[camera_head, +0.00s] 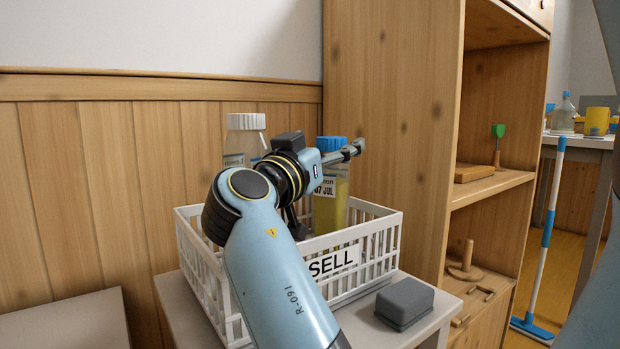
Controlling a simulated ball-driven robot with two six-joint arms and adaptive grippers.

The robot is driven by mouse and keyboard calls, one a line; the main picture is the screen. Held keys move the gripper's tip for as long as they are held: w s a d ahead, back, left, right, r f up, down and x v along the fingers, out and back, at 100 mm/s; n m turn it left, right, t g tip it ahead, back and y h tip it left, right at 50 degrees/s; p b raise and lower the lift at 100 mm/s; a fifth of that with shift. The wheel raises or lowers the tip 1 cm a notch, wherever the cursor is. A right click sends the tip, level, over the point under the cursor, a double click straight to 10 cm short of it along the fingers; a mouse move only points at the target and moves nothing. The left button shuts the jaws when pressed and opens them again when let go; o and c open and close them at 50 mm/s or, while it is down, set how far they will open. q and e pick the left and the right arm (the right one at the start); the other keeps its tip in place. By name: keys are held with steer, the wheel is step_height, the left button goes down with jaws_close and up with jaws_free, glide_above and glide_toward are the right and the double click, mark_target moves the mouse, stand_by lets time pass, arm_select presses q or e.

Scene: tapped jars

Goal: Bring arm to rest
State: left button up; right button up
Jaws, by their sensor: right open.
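My right arm reaches up from the bottom over the white crate (375,240) marked SELL. My right gripper (353,150) is open, with its fingers pointing right, in front of the upper part of a blue-capped jar (330,210). That jar holds yellow liquid, has a label reading 07 JUL and stands upright in the crate. Whether the fingers touch it I cannot tell. A white-capped jar (245,123) stands at the crate's back left, partly hidden by my arm. My left gripper is not in view.
The crate stands on a small light table (425,322) with a grey block (404,303) at its right. A wooden shelf unit (395,100) rises close behind on the right. A blue-and-white mop (546,235) leans farther right. A low surface (65,322) at left is bare.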

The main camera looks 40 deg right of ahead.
steer(key=a+f, duration=0.1)
steer(key=a+f+y, duration=0.1)
steer(key=f, duration=0.1)
steer(key=a+f+y, duration=0.1)
steer(key=shift+s+a+f+g, duration=0.2)
steer(key=shift+a+f+g, duration=0.05)
steer(key=shift+f+g, duration=0.15)
steer(key=shift+p+x, duration=0.3)
steer(key=shift+x, duration=1.4)
